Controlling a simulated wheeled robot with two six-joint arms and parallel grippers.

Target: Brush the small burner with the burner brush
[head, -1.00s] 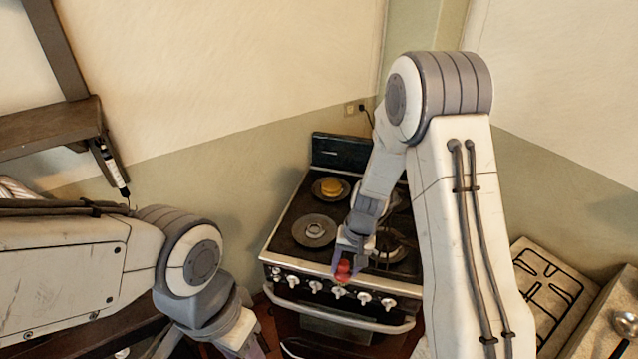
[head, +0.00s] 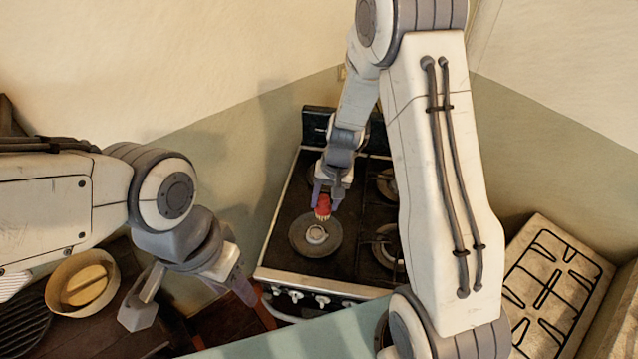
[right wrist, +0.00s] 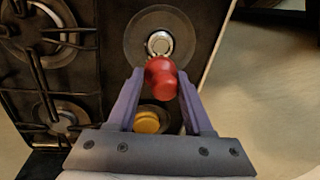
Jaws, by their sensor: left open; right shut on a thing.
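A burner brush with a red handle (head: 323,201) and pale bristles is in my right gripper (head: 328,196). In the right wrist view the red handle (right wrist: 161,80) sits between the purple fingertips. The brush is over the far side of a round dark plate with a small metal-capped burner (head: 316,235) at the stove's front left; the burner also shows in the right wrist view (right wrist: 159,44). I cannot tell whether the bristles touch it. My left gripper (head: 192,302) is open and empty at the lower left, away from the stove.
The black stove (head: 275,262) has other burners on its right. A yellow round thing (right wrist: 147,121) lies on the back-left burner. A wooden bowl (head: 60,297) stands at the left. A separate hob (head: 530,225) stands at the right.

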